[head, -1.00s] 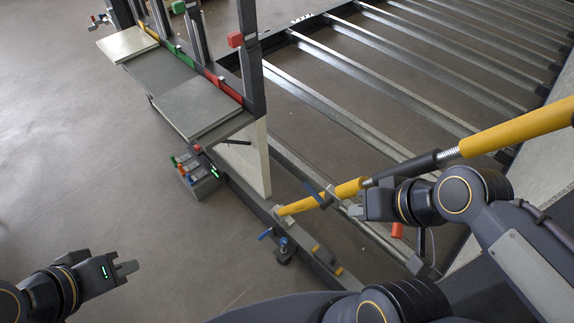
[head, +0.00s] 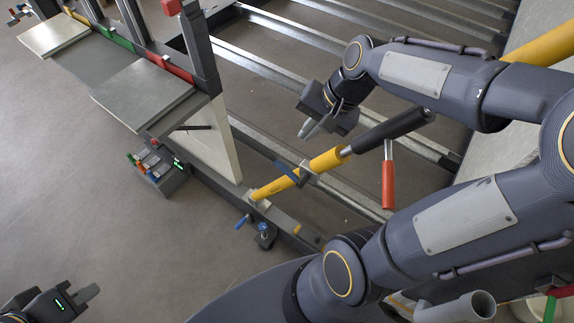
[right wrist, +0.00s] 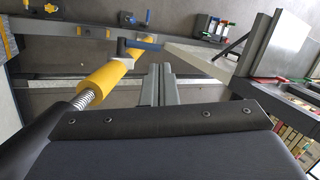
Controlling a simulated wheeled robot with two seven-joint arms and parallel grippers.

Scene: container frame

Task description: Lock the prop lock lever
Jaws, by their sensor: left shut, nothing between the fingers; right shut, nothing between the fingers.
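The yellow prop (head: 325,161) slants from the floor rail up to the right, with a dark sleeve (head: 392,130) above its lower tube. A blue lever (head: 287,173) sits crosswise at a grey collar on the lower tube; it also shows in the right wrist view (right wrist: 142,44). A red-handled lever (head: 388,184) hangs below the dark sleeve. I cannot tell which is the prop lock lever. My right gripper (head: 308,130) is shut and empty, above and beyond the prop, apart from both levers. My left gripper (head: 92,291) is shut and empty at lower left, far from the prop.
A blue-handled valve (head: 264,234) stands by the floor rail near the prop's foot. A small control box (head: 160,170) and grey shelf panels (head: 143,97) lie left. Metal crossbars (head: 290,76) span the frame behind. Open floor (head: 70,200) surrounds my left gripper.

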